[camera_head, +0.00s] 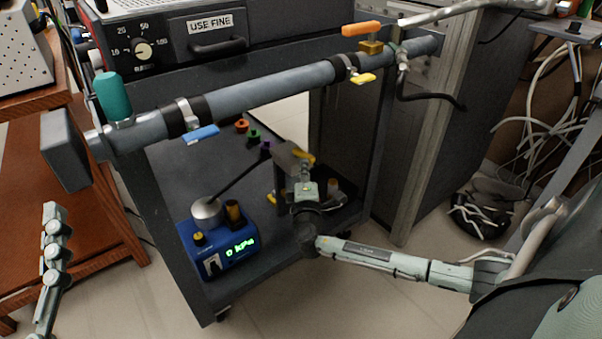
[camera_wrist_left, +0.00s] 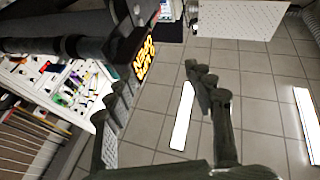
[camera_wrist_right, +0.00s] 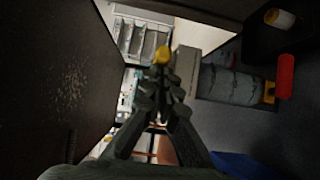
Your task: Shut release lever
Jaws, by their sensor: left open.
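No lever in view bears a readable name, so I cannot tell which is the release lever. A small yellow lever end (camera_head: 304,157) shows inside the cart at my right gripper (camera_head: 303,172). In the right wrist view, the yellow end (camera_wrist_right: 162,54) is just beyond my right fingertips (camera_wrist_right: 160,80), which are together. I cannot tell whether they touch it. On the pipe are a blue lever (camera_head: 201,133), another yellow lever (camera_head: 363,79) and an orange handle (camera_head: 361,29). My left gripper (camera_wrist_left: 164,85) is open and empty, away from the pipe, over floor.
The grey pipe (camera_head: 275,88) crosses above my right gripper. The blue gauge box (camera_head: 228,250) stands on the cart's lower shelf to its left. The dark cabinet side (camera_wrist_right: 55,80) is close on the left in the right wrist view. Loose cables (camera_head: 555,95) hang at right.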

